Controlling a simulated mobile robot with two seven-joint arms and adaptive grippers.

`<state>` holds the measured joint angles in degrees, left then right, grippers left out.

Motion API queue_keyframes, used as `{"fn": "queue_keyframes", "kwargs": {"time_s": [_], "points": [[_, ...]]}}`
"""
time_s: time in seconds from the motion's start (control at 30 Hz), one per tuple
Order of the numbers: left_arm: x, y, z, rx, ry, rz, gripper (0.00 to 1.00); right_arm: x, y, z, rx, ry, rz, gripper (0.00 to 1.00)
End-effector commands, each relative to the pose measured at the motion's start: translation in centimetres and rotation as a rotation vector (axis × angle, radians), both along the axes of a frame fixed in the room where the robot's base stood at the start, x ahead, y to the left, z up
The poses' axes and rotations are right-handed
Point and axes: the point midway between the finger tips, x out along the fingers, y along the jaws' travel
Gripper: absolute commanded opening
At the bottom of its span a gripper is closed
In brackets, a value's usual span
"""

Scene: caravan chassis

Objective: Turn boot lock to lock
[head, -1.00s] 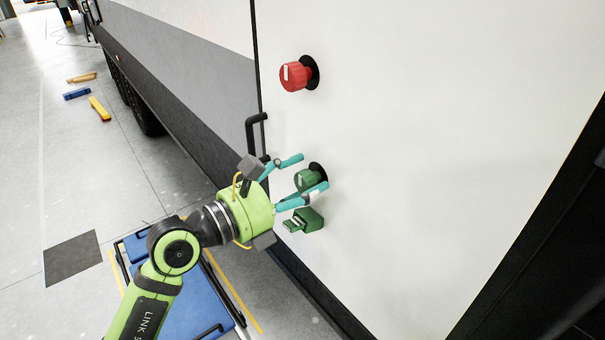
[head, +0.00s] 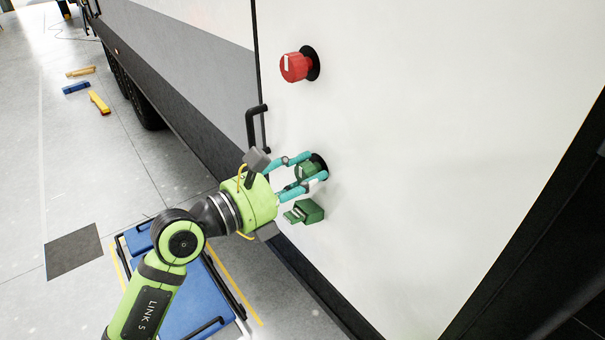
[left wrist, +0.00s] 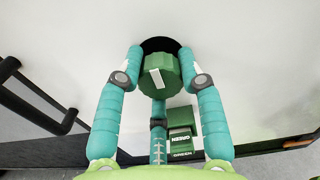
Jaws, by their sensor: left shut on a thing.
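The boot lock appears to be the green round knob (head: 304,172) with a white bar mark, on a black round base in the white panel. My left gripper (head: 313,166) is around this knob, its teal fingers shut on its sides. In the left wrist view, the knob (left wrist: 161,76) sits between two fingertips of my left gripper (left wrist: 163,60), with a third finger below it. The white bar is slightly tilted there. My right gripper is not in view.
A red knob (head: 296,67) is higher on the panel. A green block (head: 304,212) with lettering (left wrist: 182,125) sits just below the green knob. A black handle (head: 253,126) is to the left. A blue cart (head: 195,300) stands below.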

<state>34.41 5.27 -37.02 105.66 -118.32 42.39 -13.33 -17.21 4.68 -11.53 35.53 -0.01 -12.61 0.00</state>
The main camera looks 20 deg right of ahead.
Motion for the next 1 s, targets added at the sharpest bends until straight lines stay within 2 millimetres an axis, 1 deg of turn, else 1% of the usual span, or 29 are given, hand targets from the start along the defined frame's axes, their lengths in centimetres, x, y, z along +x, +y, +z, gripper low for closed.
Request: {"fn": "queue_keyframes", "kwargs": {"time_s": [0.03, 0.27, 0.47, 0.77, 1.0], "points": [[0.0, 0.0, 0.3, -0.005, -0.010, 0.001, 0.05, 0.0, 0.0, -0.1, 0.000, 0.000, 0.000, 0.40], [0.0, 0.0, 0.3, 0.010, -0.060, 0.001, 0.05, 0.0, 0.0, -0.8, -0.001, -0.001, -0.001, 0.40], [0.0, 0.0, 0.2, 0.048, -0.169, 0.001, 0.05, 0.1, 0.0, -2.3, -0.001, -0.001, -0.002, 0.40], [-0.2, 0.0, 0.0, 0.141, -0.436, 0.002, 0.05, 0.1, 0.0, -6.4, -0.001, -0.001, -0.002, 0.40], [-0.2, 0.0, -0.1, 0.218, -0.652, 0.004, 0.05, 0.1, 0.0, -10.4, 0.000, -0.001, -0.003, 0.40]]}}
